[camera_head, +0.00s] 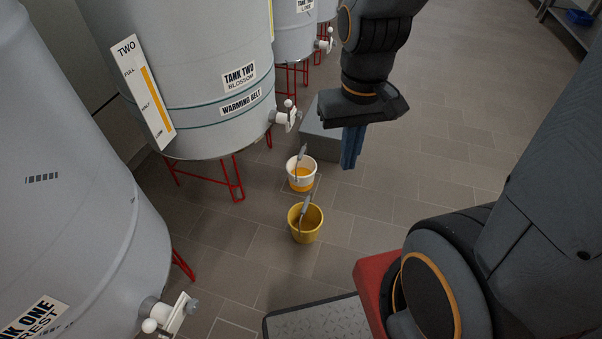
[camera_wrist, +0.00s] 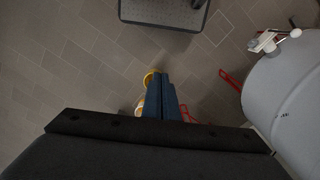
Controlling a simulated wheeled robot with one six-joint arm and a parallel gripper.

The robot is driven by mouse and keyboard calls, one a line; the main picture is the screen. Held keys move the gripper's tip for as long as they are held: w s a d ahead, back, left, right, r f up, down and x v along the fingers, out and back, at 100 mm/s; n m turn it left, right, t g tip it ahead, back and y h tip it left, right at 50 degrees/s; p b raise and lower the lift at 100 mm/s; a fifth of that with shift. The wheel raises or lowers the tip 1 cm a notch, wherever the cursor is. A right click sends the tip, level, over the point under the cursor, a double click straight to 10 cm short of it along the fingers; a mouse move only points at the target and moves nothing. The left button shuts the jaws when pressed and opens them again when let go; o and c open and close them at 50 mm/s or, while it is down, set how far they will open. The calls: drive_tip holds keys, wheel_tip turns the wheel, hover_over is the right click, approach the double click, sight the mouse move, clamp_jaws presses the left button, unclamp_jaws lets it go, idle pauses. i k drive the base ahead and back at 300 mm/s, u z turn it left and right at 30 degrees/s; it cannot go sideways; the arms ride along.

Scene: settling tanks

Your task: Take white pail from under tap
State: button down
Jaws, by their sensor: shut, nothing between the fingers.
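The white pail (camera_head: 294,176) stands on the floor in front of tank two, just below and right of that tank's tap (camera_head: 285,117). Its lower part looks orange, and a grey handle grip shows at its rim. In the wrist view the white pail (camera_wrist: 139,109) is partly hidden behind my fingers. My gripper (camera_head: 350,164) points down, to the right of the pail and apart from it. Its blue fingers are shut with nothing between them; they also show in the wrist view (camera_wrist: 160,76).
A yellow bucket (camera_head: 307,228) stands close in front of the white pail. A grey block (camera_head: 322,142) sits behind it. Tank two (camera_head: 190,90) on red legs (camera_head: 235,180) rises at left, tank one (camera_head: 75,230) nearer. Tiled floor to the right is open.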

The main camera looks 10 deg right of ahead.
sight(301, 168)
drive_tip(key=u, duration=0.2)
drive_tip(key=i, duration=0.95)
drive_tip(key=z, duration=0.45)
